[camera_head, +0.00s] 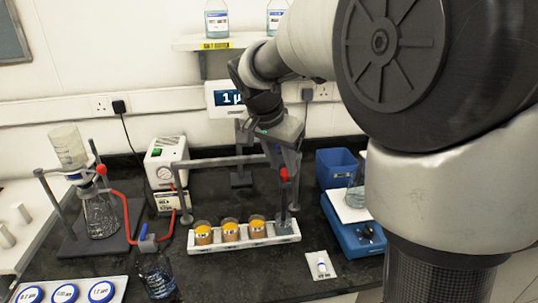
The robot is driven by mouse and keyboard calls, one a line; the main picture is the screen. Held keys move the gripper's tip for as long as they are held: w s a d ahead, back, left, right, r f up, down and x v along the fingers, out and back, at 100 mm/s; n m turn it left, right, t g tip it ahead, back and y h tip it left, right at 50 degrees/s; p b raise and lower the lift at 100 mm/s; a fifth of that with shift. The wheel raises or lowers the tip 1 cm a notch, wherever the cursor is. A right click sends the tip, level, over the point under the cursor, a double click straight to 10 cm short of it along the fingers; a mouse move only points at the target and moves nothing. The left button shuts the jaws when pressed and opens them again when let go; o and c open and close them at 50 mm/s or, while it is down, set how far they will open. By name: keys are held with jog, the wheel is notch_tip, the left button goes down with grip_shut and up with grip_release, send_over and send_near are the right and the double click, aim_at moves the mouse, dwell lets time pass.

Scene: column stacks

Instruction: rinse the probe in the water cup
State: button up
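The probe (284,187) is a thin dark rod with a red section, upright below my gripper (285,164). My gripper points down and appears shut on the probe's upper part; the fingers are small and dark here. The water cup (282,224) is a clear cup at the right end of a white rack (250,243). The probe's lower end is at the cup's mouth; I cannot tell how deep it reaches. Several cups with orange-yellow contents (229,230) stand left of it in the same rack.
A grey frame (215,161) spans behind the rack. A blue stirrer-like device (352,238) with a beaker and a blue bin (335,168) stand right. A white pump (165,163), red tubing and a filter flask (99,213) stand left.

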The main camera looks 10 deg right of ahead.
jog(key=shift+w+d+f, duration=0.2)
jog(key=shift+f, duration=0.45)
grip_shut()
jog(key=shift+w+r+p, duration=0.1)
jog(key=shift+r+p, duration=1.35)
jog(key=shift+r, duration=1.75)
grip_release()
jog(key=p+v, duration=0.1)
jog(key=v, duration=1.6)
jog(key=shift+r, duration=0.25)
